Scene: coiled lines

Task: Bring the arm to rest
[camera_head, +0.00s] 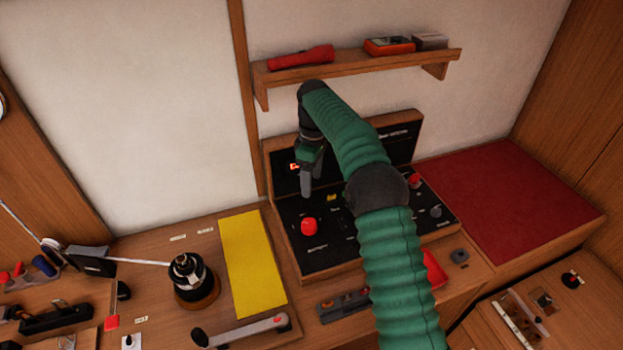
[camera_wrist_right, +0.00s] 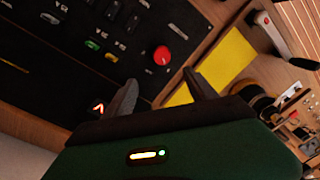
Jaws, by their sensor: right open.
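My right arm, in a green ribbed sleeve, comes in from the bottom right of the head view and bends down over the black control panel (camera_head: 345,240). My right gripper (camera_head: 307,190) hangs in front of the panel's upright back, above the red knob (camera_head: 309,227). In the right wrist view its two dark fingers (camera_wrist_right: 160,92) stand apart with nothing between them. The red knob (camera_wrist_right: 162,55) shows beyond the fingers, apart from them. A lit red indicator (camera_wrist_right: 97,107) is beside one finger. My left gripper is not in view.
A wall shelf (camera_head: 360,68) with a red flashlight (camera_head: 302,57) is above the arm. A yellow sheet (camera_head: 252,262), a black winch (camera_head: 190,275) and a lever handle (camera_head: 245,328) are to the left. A clear red-topped surface (camera_head: 510,205) lies to the right.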

